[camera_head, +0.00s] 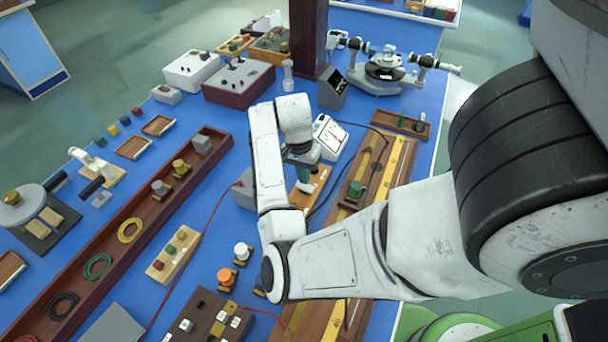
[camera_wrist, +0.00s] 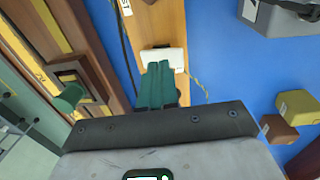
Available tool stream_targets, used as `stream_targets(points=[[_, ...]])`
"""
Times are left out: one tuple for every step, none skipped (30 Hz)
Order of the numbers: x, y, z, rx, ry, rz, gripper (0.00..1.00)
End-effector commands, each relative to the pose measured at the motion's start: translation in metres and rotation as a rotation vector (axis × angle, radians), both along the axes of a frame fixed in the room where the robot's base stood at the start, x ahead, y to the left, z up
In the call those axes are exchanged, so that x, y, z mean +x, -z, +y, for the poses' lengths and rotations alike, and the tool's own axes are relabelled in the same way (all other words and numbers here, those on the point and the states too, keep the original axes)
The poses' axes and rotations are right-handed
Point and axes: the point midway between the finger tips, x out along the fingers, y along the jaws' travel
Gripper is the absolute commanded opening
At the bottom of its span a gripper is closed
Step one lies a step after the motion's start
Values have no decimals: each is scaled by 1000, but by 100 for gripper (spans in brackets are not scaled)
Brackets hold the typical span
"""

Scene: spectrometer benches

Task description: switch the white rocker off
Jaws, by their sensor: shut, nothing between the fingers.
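The white rocker (camera_wrist: 163,60) sits on a narrow light-wood board (camera_wrist: 160,25) in the wrist view. My gripper (camera_wrist: 157,70) has its green fingers together at the rocker's near edge. The fingers cover part of the rocker, and I cannot tell whether they touch it. In the head view my gripper (camera_head: 304,187) points down over the same light-wood board (camera_head: 319,181). The rocker cannot be made out there, and which way it is tilted is not clear.
A grey box (camera_wrist: 282,14) stands right of the board in the wrist view. Yellow and brown blocks (camera_wrist: 298,105) lie lower right. A long wooden rail with a green knob (camera_wrist: 68,97) runs on the left. A white meter box (camera_head: 329,137) stands behind my gripper.

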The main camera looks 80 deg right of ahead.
Motion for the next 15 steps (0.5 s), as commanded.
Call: stream_targets(points=[[0,-13,-1,0,0,0,0],[0,-17,-2,0,0,0,0],[0,-22,-3,1,1,0,0],[0,-26,-4,1,1,1,0],[0,-30,-5,1,0,1,0],[-1,-32,-6,-1,1,-1,0],[-1,-36,-6,-4,1,-3,0],[-2,-42,-6,-4,1,-4,0],[-4,-51,-5,-3,3,-4,0],[-4,-61,-5,-2,2,-5,0],[-5,-68,-4,-3,2,-6,0],[-6,-76,-4,-2,2,-5,0],[-6,-84,-3,-1,1,-7,0],[-7,-91,-3,-1,2,-6,0],[-7,-98,-3,-1,1,-6,0]])
